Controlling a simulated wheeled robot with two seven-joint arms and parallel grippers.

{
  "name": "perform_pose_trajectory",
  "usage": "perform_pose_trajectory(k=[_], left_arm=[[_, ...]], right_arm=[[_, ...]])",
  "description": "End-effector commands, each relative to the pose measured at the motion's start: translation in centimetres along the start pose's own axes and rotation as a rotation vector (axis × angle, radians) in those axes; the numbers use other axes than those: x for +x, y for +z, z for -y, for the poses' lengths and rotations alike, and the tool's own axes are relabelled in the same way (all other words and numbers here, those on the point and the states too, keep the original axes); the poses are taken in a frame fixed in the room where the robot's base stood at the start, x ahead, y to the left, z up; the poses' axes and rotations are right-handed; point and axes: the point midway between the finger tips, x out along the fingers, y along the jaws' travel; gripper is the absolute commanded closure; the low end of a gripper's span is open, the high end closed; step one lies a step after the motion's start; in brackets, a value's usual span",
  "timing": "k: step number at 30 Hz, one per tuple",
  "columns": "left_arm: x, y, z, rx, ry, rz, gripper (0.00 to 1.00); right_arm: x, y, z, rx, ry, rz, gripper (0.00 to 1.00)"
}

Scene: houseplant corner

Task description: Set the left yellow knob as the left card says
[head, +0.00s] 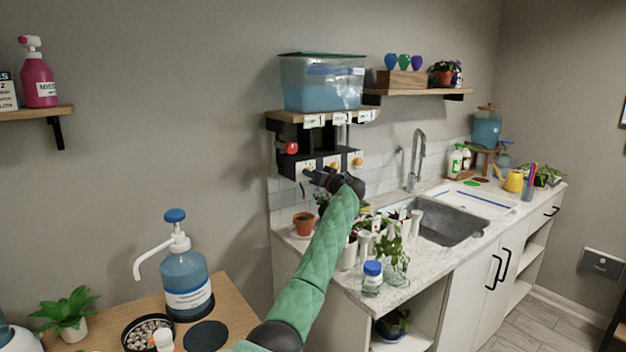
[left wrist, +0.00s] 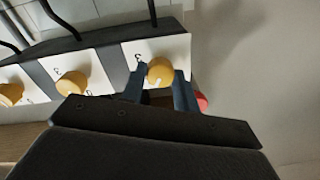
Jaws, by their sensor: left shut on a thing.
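A dark unit on the wall carries a row of yellow knobs on white plates. My left gripper (head: 318,178) reaches up to the left yellow knob (head: 310,169), which it partly covers in the head view. In the left wrist view the fingers stand on both sides of this knob (left wrist: 160,71), shut on it. A pale mark shows on the knob's lower part there. The middle knob (left wrist: 72,84) and the right knob (left wrist: 11,94) are free. The left card (head: 314,121) hangs on the shelf edge above; its writing is too small to read. My right gripper is not in view.
A red knob (head: 291,148) sits on the unit's left side, close to the left yellow knob. A blue tank (head: 322,84) stands on the shelf above. Potted plants and a blue-lidded jar (head: 372,279) crowd the counter below my left arm.

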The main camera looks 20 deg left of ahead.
Motion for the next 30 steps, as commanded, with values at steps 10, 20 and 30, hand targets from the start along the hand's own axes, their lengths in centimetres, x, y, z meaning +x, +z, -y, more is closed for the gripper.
perform_pose_trajectory(k=[10, 20, 30], left_arm=[[0.0, -0.09, 0.02, 0.146, 0.001, -0.006, 0.93], [-0.02, -0.15, 0.01, 0.176, 0.002, -0.008, 0.93], [-0.02, -0.16, 0.01, 0.175, 0.002, -0.008, 0.5]], right_arm=[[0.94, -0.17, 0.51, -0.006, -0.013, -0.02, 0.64], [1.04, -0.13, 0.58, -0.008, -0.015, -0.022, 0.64], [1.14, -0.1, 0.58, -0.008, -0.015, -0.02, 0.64]])
